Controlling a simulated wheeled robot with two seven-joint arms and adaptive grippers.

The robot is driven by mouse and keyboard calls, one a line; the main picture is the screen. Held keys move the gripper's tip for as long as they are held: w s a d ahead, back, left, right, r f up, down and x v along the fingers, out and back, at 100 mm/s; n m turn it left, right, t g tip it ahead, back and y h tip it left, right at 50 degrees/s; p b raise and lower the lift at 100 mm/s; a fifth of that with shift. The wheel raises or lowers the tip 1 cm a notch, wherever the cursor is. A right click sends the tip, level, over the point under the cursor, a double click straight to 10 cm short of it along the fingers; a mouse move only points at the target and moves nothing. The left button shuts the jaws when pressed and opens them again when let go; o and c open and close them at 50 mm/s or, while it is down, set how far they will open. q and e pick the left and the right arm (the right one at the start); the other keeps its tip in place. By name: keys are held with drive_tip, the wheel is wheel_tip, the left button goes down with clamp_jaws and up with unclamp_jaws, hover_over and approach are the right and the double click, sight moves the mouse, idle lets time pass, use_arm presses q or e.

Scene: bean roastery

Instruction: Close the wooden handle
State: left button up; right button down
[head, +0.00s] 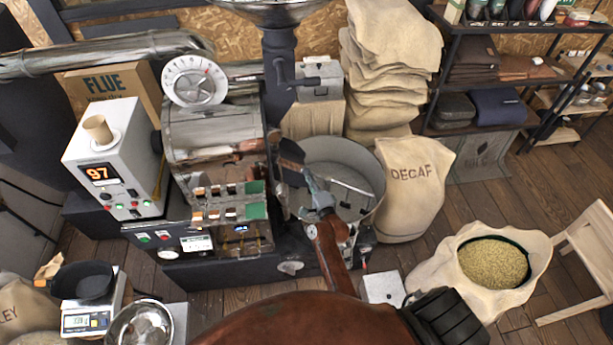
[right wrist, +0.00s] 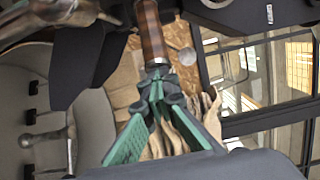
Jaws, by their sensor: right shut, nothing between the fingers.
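The wooden handle (head: 249,146) is a short brown grip at the front of the roaster's metal drum (head: 205,128). In the right wrist view a brown wooden handle (right wrist: 151,35) with a pale metal collar stands just beyond the fingertips. I cannot tell whether the fingers touch the handle. My left gripper is not in view.
The round cooling bin (head: 364,158) stands right beside my right arm. A white control box (head: 108,165) showing 97 stands left of the drum. A DECAF sack (head: 412,195) and an open sack of beans (head: 430,275) stand to the right. Floor is free between the sacks and shelves.

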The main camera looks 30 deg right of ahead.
drive_tip(key=shift+a, duration=0.1)
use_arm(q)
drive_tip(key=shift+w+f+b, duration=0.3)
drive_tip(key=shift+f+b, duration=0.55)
use_arm(e)
drive_tip(key=s+d, duration=0.1)
drive_tip(key=s, duration=1.2)
drive_tip(key=shift+d, duration=0.3)
drive_tip(key=shift+f, duration=0.1)
